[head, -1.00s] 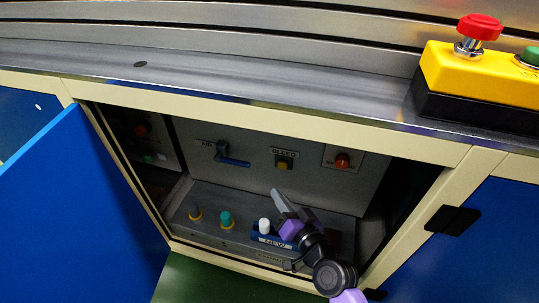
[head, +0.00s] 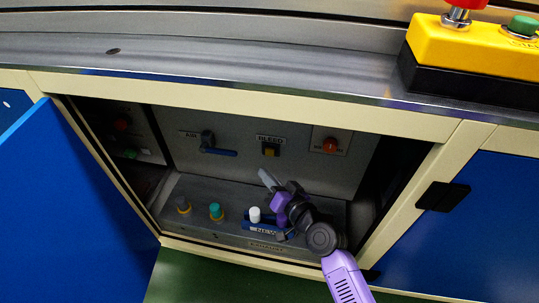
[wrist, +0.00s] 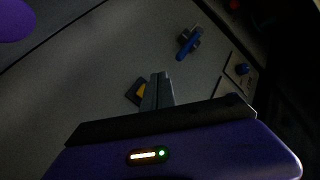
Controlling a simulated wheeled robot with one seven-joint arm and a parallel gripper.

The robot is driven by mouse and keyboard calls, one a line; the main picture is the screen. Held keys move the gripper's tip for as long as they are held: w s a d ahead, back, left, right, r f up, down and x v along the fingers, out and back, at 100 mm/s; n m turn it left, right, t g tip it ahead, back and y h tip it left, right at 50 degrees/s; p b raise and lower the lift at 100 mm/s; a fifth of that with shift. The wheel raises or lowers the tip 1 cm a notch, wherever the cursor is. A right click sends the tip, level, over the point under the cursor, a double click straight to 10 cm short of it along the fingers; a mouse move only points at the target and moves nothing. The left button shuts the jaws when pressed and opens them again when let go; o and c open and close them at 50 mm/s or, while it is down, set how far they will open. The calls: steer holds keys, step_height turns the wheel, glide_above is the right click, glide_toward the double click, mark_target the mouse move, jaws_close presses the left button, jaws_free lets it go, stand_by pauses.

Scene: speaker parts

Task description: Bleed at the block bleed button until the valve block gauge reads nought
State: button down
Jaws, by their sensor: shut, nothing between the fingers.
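The block bleed button (head: 270,149) is a small yellow button in a dark square mount under the BLEED label (head: 270,139), on the grey back panel inside the open cabinet. My gripper (head: 264,175) is inside the cabinet, its shut, empty fingers pointing up toward the panel just below the button. In the wrist view the shut fingertips (wrist: 160,77) overlap the right side of the yellow button (wrist: 139,91), hiding part of it. I cannot tell if they touch. No valve block gauge face can be made out.
The AIR valve with a blue lever (head: 221,152) is left of the button, and an orange-red knob (head: 330,145) is right of it. Several capped parts, including a white one (head: 255,214), stand on the cabinet floor. The blue door (head: 75,200) hangs open at left.

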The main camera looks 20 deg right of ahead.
mark_target(265, 153)
steer(key=w+d, duration=0.1)
steer(key=w+d+b, duration=0.1)
steer(key=w, duration=0.1)
steer(key=shift+w+d, duration=0.3)
steer(key=shift+w+b, duration=0.1)
steer(key=shift+b, duration=0.25)
stand_by(1.6)
steer(key=shift+w+d, duration=0.25)
steer(key=shift+w+d+b, duration=0.35)
steer(key=shift+w+b, duration=0.05)
steer(key=shift+b, duration=0.05)
stand_by(2.2)
stand_by(1.5)
steer(key=shift+s+a+p, duration=0.3)
steer(key=shift+s+a, duration=0.3)
steer(key=shift+s, duration=0.15)
steer(key=shift+s, duration=0.1)
